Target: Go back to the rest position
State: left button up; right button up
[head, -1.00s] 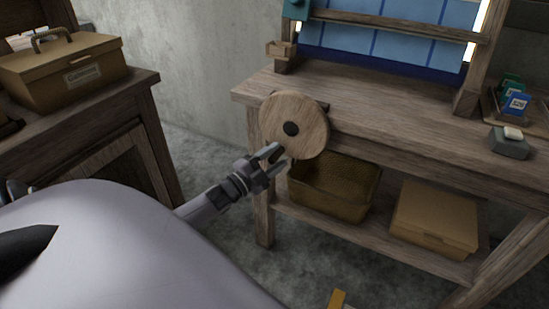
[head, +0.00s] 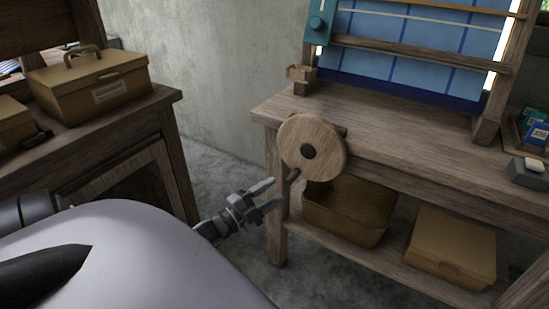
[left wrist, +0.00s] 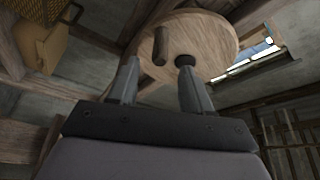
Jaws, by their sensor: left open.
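My left gripper (head: 270,196) is open and empty in the head view. It is to the lower left of the round wooden wheel (head: 325,158) on the front of the loom bench, apart from it. The wheel has a dark hub and a short handle peg (head: 293,175) at its lower left. In the left wrist view the wheel (left wrist: 212,40) and its peg (left wrist: 160,45) show beyond the two fingers of my left gripper (left wrist: 157,84), with nothing between them. My right gripper is not in view.
The loom bench (head: 400,150) carries a frame with blue cloth (head: 410,50). A basket (head: 340,215) and a box (head: 455,250) rest on its lower shelf. A side table with a handled box (head: 95,90) stands at left. Floor (head: 220,170) between them is clear.

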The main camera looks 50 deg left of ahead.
pick_arm(q)
jog(key=shift+d+f, duration=0.1)
dwell(0.4)
jog(key=s+d+f+n+g, duration=0.3)
jog(key=s+d+n, duration=0.15)
jog(key=d, duration=0.35)
jog(key=s+d+f+n+g, duration=0.35)
jog(key=s+d, duration=0.25)
jog(key=d, duration=0.3)
jog(key=s+d+f+n+g, duration=0.3)
jog(key=s+d+n, duration=0.15)
jog(key=d, duration=0.35)
notch_tip(320, 180, up, 15)
jog(key=s+a+p, duration=0.1)
jog(key=p, duration=1.6)
jog(key=shift+s+a, duration=0.2)
jog(key=shift+s, duration=0.2)
jog(key=shift+f, duration=0.1)
